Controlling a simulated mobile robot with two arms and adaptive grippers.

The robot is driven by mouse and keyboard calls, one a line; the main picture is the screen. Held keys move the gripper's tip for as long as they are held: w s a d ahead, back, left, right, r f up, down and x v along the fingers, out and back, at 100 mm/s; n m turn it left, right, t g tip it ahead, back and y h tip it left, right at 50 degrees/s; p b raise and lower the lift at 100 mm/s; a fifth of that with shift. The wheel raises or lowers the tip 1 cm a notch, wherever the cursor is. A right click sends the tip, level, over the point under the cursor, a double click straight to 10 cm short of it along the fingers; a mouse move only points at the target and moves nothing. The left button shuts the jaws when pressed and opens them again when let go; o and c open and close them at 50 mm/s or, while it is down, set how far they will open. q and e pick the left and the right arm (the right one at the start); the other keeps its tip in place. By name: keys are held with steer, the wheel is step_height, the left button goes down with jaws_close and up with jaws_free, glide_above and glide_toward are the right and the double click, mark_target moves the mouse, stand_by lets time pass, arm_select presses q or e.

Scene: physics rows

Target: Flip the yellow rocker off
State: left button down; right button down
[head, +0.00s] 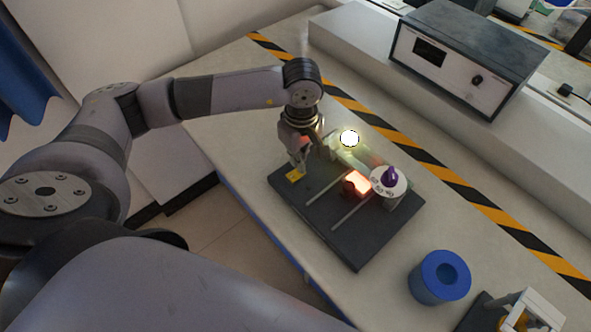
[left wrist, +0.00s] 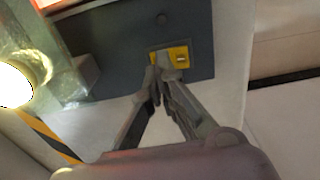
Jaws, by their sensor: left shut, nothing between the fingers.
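The yellow rocker (head: 295,175) sits near the left corner of a dark panel board (head: 345,240) on the table. My left gripper (head: 300,166) is shut and empty, pointing down at the rocker. In the left wrist view its fingertips (left wrist: 168,72) overlap the rocker's near edge; I cannot tell whether they touch it. My right gripper is not seen.
The board also carries a glowing white lamp (head: 349,138), a glowing orange-red block (head: 357,183) and a white dial with a purple knob (head: 390,176). A blue cylinder (head: 439,277) stands to the right. A grey instrument box (head: 467,55) is at the back.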

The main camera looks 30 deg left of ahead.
arm_select(q)
steer(key=shift+r+p, duration=1.1)
steer(key=shift+r, duration=1.5)
steer(key=shift+f, duration=0.1)
